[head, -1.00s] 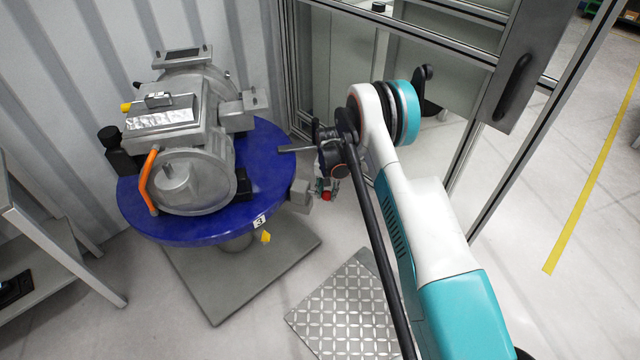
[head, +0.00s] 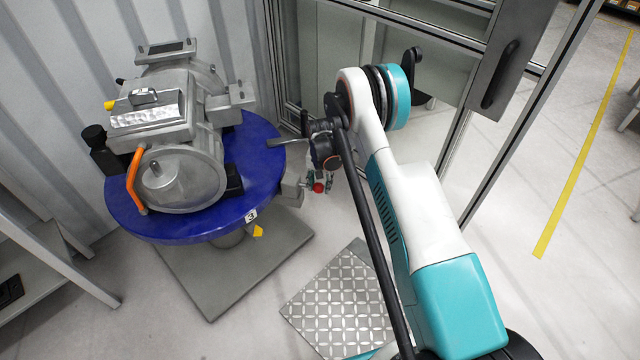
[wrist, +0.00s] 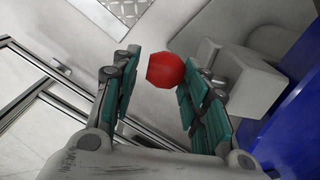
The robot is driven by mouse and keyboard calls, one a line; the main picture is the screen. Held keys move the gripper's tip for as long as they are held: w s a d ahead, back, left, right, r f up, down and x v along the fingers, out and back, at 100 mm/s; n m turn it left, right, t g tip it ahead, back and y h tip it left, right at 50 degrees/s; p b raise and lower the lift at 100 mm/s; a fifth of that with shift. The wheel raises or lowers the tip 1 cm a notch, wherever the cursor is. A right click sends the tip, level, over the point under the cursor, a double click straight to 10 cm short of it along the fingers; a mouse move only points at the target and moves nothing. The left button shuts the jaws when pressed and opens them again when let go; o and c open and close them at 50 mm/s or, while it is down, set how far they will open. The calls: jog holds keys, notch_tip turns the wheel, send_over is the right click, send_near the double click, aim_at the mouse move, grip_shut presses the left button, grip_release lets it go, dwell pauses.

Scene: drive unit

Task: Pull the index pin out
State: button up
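The index pin shows as a red knob (head: 318,187) beside a grey block (head: 293,188) on the rim of the round blue table (head: 262,165). My gripper (head: 322,180) is at the knob, partly hidden by my wrist in the head view. In the wrist view its two green-padded fingers (wrist: 158,80) are apart and empty. The red knob (wrist: 165,71) appears between the fingertips, nearer the right finger. I cannot tell whether that finger touches it. The grey block (wrist: 235,80) is behind the right finger.
A grey drive unit (head: 180,130) with an orange handle (head: 133,180) stands on the blue table. A framed enclosure with a dark-handled door (head: 510,60) is close behind my arm. A checker-plate step (head: 340,300) lies on the floor in front. A shelf stands at left.

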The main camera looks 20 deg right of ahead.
notch_tip(320, 180, up, 12)
dwell(0.5)
jog(key=shift+f, duration=0.1)
notch_tip(320, 180, up, 16)
jog(key=r+n+t, duration=0.1)
jog(key=t, duration=0.1)
send_over(320, 184)
jog(key=s, duration=0.5)
jog(key=s+r+n+t, duration=0.1)
jog(key=s+r+n, duration=0.1)
jog(key=s+r, duration=0.75)
jog(key=s+r+n+t, duration=0.1)
jog(key=s+r+t, duration=0.1)
jog(key=s, duration=0.9)
jog(key=s+a+r+n+t, duration=0.1)
jog(key=s+r, duration=0.3)
jog(key=s, duration=0.8)
jog(key=shift+s+a+r+n+t, duration=0.2)
jog(key=shift+s+n+t, duration=0.1)
jog(key=shift+n+t, duration=0.25)
jog(key=shift+o, duration=0.6)
